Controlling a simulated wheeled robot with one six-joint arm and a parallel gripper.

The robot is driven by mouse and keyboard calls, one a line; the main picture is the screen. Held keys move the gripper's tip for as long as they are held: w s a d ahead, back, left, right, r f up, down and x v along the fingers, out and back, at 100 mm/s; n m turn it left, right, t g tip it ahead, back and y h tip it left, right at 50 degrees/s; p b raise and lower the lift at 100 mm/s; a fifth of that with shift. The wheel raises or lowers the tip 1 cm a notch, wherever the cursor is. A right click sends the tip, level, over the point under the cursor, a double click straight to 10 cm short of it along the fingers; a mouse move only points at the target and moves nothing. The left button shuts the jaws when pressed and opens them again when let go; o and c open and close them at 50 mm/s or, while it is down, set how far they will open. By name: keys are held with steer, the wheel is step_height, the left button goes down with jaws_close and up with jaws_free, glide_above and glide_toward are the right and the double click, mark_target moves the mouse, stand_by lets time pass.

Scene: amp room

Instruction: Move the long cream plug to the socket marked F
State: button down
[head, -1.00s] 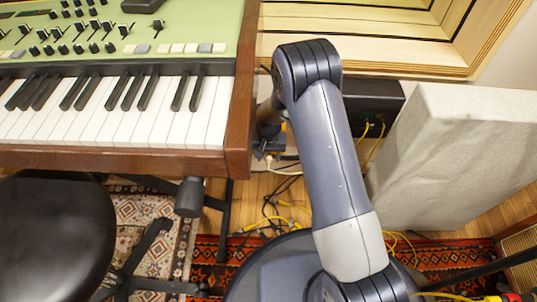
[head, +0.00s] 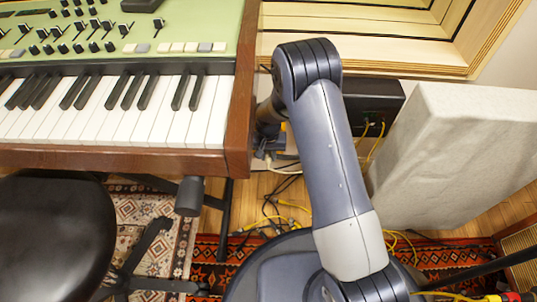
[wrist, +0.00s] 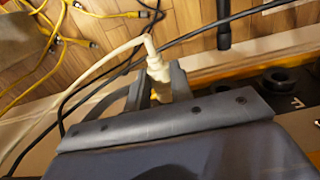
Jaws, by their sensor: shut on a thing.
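In the wrist view, my gripper (wrist: 155,82) is shut on the cream plug (wrist: 156,68), which sits between the two fingers with its cream cord bending away to the left. The plug's front end is hidden by the gripper body. A black round socket (wrist: 280,80) is at the right, beside a pale mark that looks like an F (wrist: 296,102); the plug is to the left of it. In the head view, my gripper (head: 268,147) shows partly between the keyboard's end and my arm. Sockets there are hidden.
Yellow and black cables lie on the wooden floor (wrist: 185,15). The keyboard (head: 130,110) is close on the left. A black box (head: 374,108) and a pale panel (head: 455,150) stand right.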

steer(key=shift+s, duration=1.6)
stand_by(0.6)
steer(key=shift+s+a+p, duration=0.1)
steer(key=shift+s+p, duration=0.25)
steer(key=shift+s, duration=1.05)
